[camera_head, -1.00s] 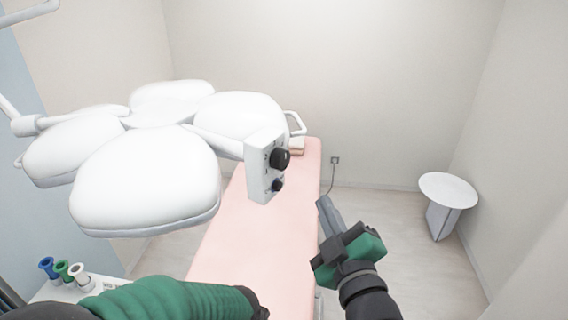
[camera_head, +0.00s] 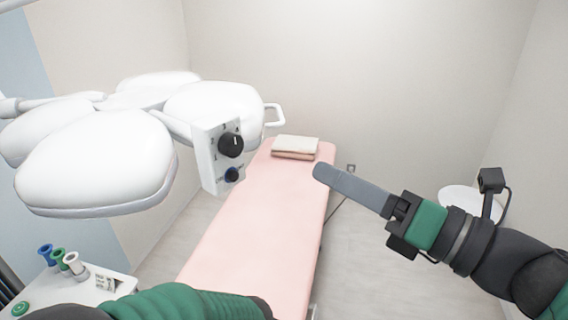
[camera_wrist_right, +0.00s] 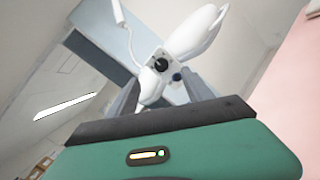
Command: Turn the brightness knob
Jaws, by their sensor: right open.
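A white control box (camera_head: 207,160) hangs at the right end of the white surgical lamp (camera_head: 95,165). My right gripper (camera_head: 322,172) is to the right of the box, over the bed, pointing left, apart from the knobs. In the right wrist view its fingers (camera_wrist_right: 160,100) are spread and empty.
A pink bed (camera_head: 262,215) with folded towels (camera_head: 295,147) lies below the lamp. A white round table (camera_head: 462,197) stands at the right, partly behind my arm. A white cart (camera_head: 95,285) with coloured holders is at lower left. Air between gripper and box is clear.

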